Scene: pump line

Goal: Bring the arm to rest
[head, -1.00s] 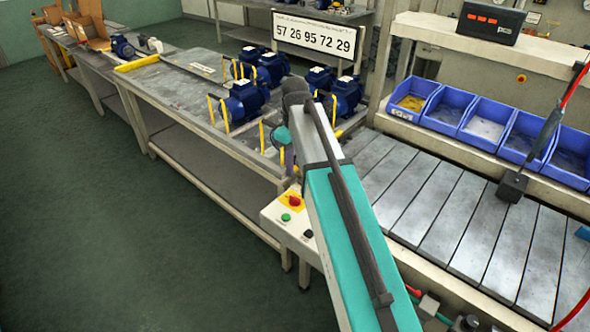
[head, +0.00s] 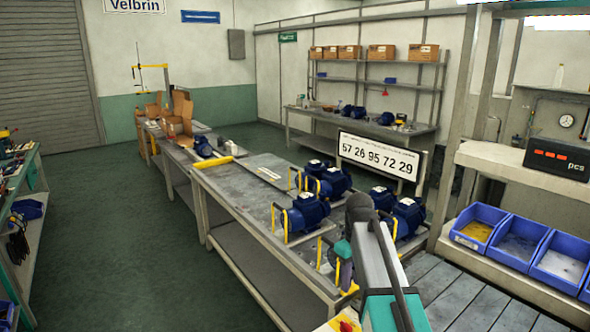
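My arm (head: 378,275) reaches up from the bottom of the head view, a teal and grey link with a dark cable along it. Its far end, with a dark rounded joint (head: 360,207) and a teal wrist part (head: 343,249), appears over the near end of the long metal bench (head: 240,190). I cannot make out my gripper or its fingers; they are out of sight beyond the link. No held thing shows.
Blue pump motors (head: 307,213) stand in yellow-handled holders on the bench around the arm's end. A number sign (head: 378,157) stands behind them. The green floor (head: 120,240) at left is clear.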

